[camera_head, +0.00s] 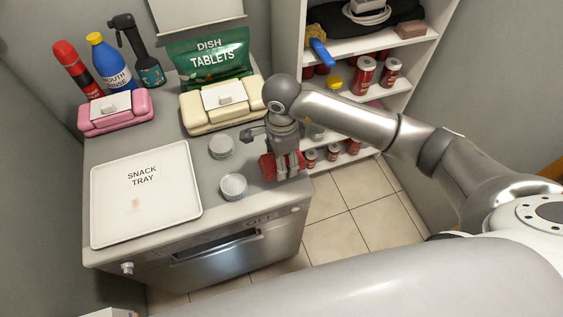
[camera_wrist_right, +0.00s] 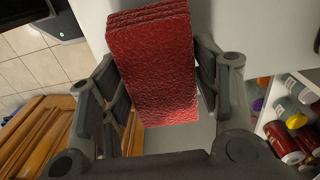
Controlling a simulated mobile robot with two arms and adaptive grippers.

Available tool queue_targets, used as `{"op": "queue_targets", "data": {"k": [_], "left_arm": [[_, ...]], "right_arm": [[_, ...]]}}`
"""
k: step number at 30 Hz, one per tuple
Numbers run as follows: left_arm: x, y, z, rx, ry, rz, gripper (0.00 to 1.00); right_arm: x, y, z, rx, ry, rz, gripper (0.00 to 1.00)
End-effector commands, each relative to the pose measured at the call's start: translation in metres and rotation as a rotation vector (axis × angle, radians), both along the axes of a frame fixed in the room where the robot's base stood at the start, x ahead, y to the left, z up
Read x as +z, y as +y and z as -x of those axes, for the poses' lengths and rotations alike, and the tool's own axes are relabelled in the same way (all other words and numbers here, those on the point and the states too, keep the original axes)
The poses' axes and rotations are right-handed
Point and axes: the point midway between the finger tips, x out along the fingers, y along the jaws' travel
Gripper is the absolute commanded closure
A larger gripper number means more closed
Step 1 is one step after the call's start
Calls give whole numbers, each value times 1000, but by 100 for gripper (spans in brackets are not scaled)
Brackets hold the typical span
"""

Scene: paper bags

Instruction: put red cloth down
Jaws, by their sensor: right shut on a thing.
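The red cloth (camera_wrist_right: 152,65) is a folded, textured stack between the fingers of my right gripper (camera_wrist_right: 155,95) in the right wrist view. In the head view the cloth (camera_head: 268,167) shows low by the fingers of my right gripper (camera_head: 283,168), at the right front part of the grey counter (camera_head: 215,218). The gripper points down and is shut on the cloth. I cannot tell whether the cloth touches the counter. My left gripper is not in view.
A white snack tray (camera_head: 146,195) lies at left. Two round tins (camera_head: 233,186) (camera_head: 221,147) stand beside the gripper. Pink (camera_head: 116,112) and yellow (camera_head: 220,104) containers, bottles (camera_head: 110,65) and a green tablets bag (camera_head: 209,57) are behind. Shelves (camera_head: 345,47) with cans stand right.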

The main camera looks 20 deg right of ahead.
Motion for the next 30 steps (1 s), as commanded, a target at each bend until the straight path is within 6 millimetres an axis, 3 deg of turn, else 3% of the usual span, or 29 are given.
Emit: {"op": "queue_targets", "data": {"k": [6, 18, 19, 23, 30], "left_arm": [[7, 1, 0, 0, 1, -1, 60], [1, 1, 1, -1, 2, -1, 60], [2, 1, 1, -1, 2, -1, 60], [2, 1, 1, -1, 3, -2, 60], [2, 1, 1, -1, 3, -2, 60]], "right_arm": [[-29, 0, -1, 0, 3, 0, 62], [-37, 0, -1, 0, 0, 1, 62], [-35, 0, -1, 0, 0, 1, 40], [-35, 0, -1, 0, 0, 0, 23], [-35, 0, -1, 0, 1, 0, 21]]}}
